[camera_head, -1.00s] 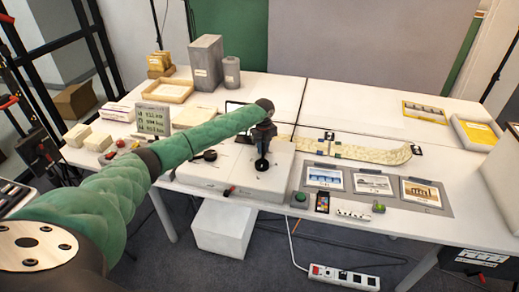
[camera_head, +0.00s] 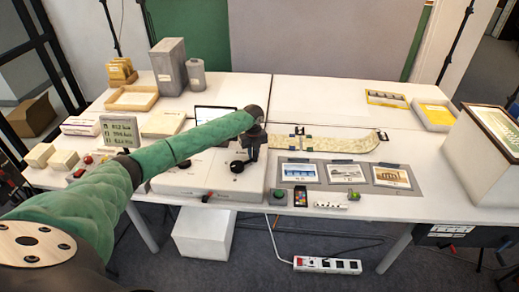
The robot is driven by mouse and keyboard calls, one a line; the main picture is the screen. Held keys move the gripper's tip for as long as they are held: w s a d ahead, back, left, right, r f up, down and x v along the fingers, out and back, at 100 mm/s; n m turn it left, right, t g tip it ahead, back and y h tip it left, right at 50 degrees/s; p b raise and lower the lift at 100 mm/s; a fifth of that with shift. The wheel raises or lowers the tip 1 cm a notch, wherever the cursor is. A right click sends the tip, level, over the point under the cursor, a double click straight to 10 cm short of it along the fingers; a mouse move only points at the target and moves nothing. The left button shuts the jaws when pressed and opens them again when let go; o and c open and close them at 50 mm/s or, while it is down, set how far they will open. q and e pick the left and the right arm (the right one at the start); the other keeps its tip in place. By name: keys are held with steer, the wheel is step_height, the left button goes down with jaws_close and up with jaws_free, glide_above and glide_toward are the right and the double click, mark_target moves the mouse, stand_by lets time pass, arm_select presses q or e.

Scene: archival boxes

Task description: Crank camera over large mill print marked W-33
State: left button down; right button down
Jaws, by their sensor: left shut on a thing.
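My left gripper (camera_head: 254,150) is shut just above the top of the low white control box (camera_head: 200,183). It holds what looks like a dark crank handle, mostly hidden by the fingers, at the right of a round black crank hub (camera_head: 237,167). A second black hub (camera_head: 183,163) shows left of it, partly behind my arm. A small readout (camera_head: 120,131) shows three lines of numbers. A large framed print (camera_head: 500,128) lies on a white plinth at the right edge; its marking cannot be read. The camera itself is not clearly visible. My right gripper is not in view.
Three small prints lie on a grey mat (camera_head: 398,191): a blue one (camera_head: 300,171), a grey one and a brown one (camera_head: 391,177). A cream strip (camera_head: 340,144) lies behind. Grey boxes (camera_head: 168,68) stand back left.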

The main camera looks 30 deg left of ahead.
mark_target(257, 164)
arm_select(q)
steer(key=shift+s+d+f+m, duration=0.15)
steer(key=shift+s+d+m, duration=0.3)
steer(key=shift+m, duration=0.45)
steer(key=d+m, duration=0.1)
steer(key=s+d+m, duration=0.1)
steer(key=m, duration=0.1)
steer(key=shift+s+m, duration=0.3)
steer(key=c, duration=1.3)
jaws_free()
steer(key=shift+s+a, duration=0.1)
steer(key=shift+a, duration=0.25)
steer(key=shift+w+d, duration=0.2)
steer(key=shift+d, duration=0.1)
steer(key=shift+r+b, duration=0.3)
steer(key=shift+r, duration=0.25)
step_height(257, 164, up, 6)
steer(key=shift+f+b, duration=0.25)
steer(key=shift+b, duration=0.8)
steer(key=shift+a+r, duration=0.1)
steer(key=shift+r, duration=0.65)
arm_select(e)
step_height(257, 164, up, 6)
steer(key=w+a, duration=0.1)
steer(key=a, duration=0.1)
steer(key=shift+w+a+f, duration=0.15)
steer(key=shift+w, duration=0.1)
arm_select(q)
steer(key=shift+c, duration=0.2)
